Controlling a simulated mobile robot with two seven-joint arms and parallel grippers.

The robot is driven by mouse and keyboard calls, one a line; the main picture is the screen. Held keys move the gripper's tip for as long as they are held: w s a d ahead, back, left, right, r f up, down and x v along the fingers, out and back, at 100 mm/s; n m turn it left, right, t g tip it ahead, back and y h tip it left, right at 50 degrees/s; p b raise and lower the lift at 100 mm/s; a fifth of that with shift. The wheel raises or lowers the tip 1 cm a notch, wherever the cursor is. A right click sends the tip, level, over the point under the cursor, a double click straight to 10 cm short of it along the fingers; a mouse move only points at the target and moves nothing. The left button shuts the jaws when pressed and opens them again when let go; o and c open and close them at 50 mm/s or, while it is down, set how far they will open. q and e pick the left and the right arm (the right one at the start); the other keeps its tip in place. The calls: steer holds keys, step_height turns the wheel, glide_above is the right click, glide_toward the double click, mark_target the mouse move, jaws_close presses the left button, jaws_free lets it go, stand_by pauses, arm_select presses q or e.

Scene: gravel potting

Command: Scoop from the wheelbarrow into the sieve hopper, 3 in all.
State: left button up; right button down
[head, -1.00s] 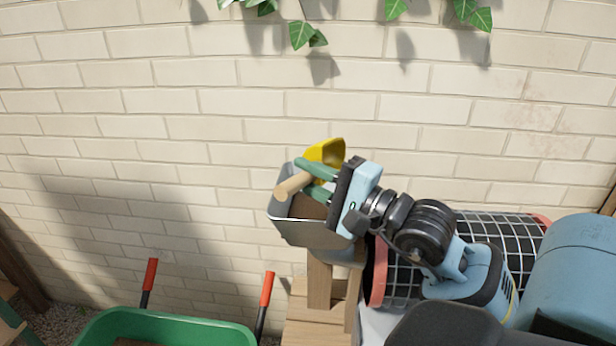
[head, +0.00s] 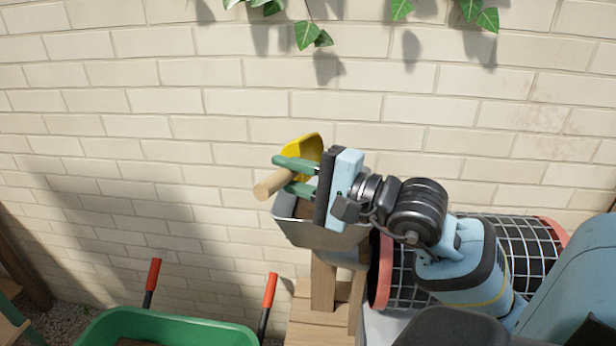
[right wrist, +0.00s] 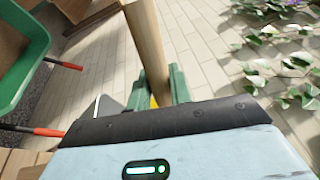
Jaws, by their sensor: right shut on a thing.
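My right gripper (head: 296,178) is shut on the wooden handle (head: 270,184) of a yellow scoop (head: 305,150). The scoop is above the grey sieve hopper (head: 325,236), with its yellow bowl tilted toward the wall side. What the bowl holds is hidden. In the right wrist view the handle (right wrist: 147,40) stands between the green fingers, and only a sliver of yellow shows. The green wheelbarrow (head: 170,328) is at the lower left, its inside mostly cut off by the frame. My left gripper is not in view.
A mesh sieve drum (head: 530,245) with red rims lies right of the hopper. A wooden stand (head: 323,285) is under the hopper. A brick wall (head: 150,110) closes off the back, with ivy (head: 312,35) hanging above. Red-tipped wheelbarrow handles (head: 270,290) stick up left of the stand.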

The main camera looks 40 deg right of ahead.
steer(key=shift+w+a+n+g+y+b, duration=0.5)
steer(key=shift+w+a+n+g+b, duration=0.6)
steer(key=shift+a+g, duration=1.65)
steer(key=d+g+h+p, duration=0.2)
steer(key=p, duration=0.1)
steer(key=s+d+r+m+g+h+p, duration=0.1)
steer(key=d+g+h+p, duration=0.1)
steer(key=d+p, duration=0.1)
steer(key=d+r+g+h+p, duration=0.1)
steer(key=d+g+h+p, duration=0.1)
steer(key=d+g+p, duration=0.1)
steer(key=shift+s+d+m+h+p, duration=0.2)
steer(key=shift+s+m+h+p, duration=0.15)
steer(key=shift+p, duration=0.2)
steer(key=shift+w+a+f+g+h+p, duration=0.1)
steer(key=shift+w+g+h+p, duration=0.15)
steer(key=shift+g+p, duration=0.5)
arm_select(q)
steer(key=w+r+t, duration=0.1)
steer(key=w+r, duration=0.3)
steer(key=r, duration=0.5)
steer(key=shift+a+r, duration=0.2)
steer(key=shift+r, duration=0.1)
arm_select(e)
steer(key=shift+f+g, duration=0.15)
steer(key=shift+g, duration=0.25)
